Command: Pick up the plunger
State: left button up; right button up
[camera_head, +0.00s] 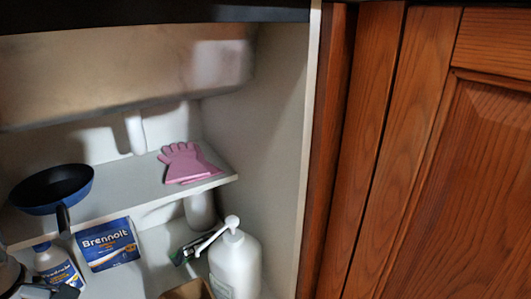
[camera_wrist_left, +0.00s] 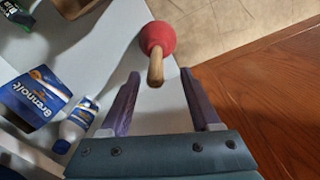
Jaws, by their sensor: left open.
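The plunger (camera_wrist_left: 158,40) shows in the left wrist view, with a red rubber cup and a short light wooden handle pointing toward me. My left gripper (camera_wrist_left: 160,76) is open. The handle's end appears in the picture between its two fingertips; I cannot tell how much depth separates them. In the head view only a part of my left arm shows at the bottom left corner, and the plunger is not visible there. My right gripper is in neither view.
A cabinet shelf holds a dark pan (camera_head: 52,188) and pink gloves (camera_head: 186,163). A wooden door (camera_head: 480,170) stands right.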

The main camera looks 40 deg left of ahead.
pick_arm(q)
jog(key=f+b, duration=0.3)
jog(key=f, duration=0.2)
jog(key=f+b, duration=0.2)
jog(key=shift+w+a+f+b, duration=0.1)
jog(key=shift+a+f+b, duration=0.1)
jog(key=shift+a+b, duration=0.15)
jog(key=shift+r, duration=0.1)
grip_shut()
dwell(1.0)
